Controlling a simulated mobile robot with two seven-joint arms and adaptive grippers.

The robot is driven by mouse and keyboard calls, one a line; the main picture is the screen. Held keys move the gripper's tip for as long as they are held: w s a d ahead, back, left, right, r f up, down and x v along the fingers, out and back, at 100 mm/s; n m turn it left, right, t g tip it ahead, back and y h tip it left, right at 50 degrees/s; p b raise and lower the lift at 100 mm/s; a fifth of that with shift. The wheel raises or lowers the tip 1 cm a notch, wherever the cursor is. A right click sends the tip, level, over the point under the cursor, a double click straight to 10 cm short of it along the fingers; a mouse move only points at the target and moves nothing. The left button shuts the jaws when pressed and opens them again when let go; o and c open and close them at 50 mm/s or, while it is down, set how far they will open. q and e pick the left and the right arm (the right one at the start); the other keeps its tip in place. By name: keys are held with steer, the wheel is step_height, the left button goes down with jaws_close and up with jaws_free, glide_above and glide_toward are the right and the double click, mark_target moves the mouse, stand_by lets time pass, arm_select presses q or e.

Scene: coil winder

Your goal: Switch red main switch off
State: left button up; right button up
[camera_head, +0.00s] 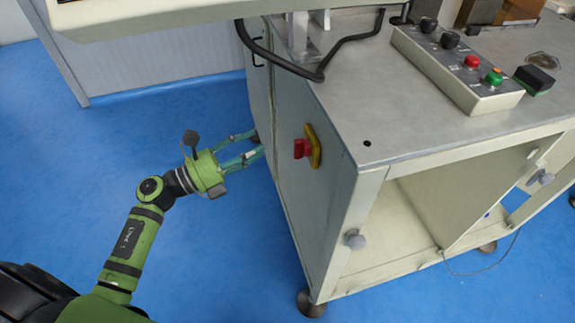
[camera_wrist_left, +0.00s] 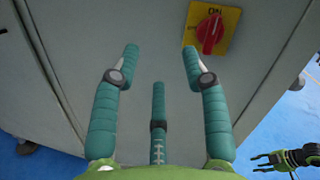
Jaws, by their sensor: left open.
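The red main switch (camera_head: 301,148) is a red knob on a yellow plate (camera_head: 315,146) on the side panel of the grey cabinet. In the left wrist view the red knob (camera_wrist_left: 210,33) is at the upper right, its handle roughly in line with the "ON" mark on the plate. My left gripper (camera_head: 256,144) is open and empty, left of the switch and apart from it. In the left wrist view its fingers (camera_wrist_left: 160,52) are spread before the panel, below and left of the switch. My right gripper (camera_wrist_left: 263,161) is small at the lower right there; its opening is unclear.
The cabinet's top (camera_head: 375,90) carries a control box (camera_head: 455,70) with black knobs and red and green buttons. A black cable (camera_head: 320,73) hangs over its left edge. Blue floor (camera_head: 225,260) is clear left of the cabinet.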

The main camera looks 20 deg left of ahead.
mark_target(301, 149)
arm_select(q)
steer(key=d+r+m+g+h, duration=0.1)
steer(key=d+m+g, duration=0.3)
steer(key=d+m, duration=0.4)
steer(key=shift+w+d+r+m, duration=0.2)
steer(key=shift+r+m, duration=0.2)
steer(key=shift+r, duration=0.4)
arm_select(e)
steer(key=shift+d+f, duration=0.1)
steer(key=shift+f, duration=0.5)
arm_select(q)
jaws_close()
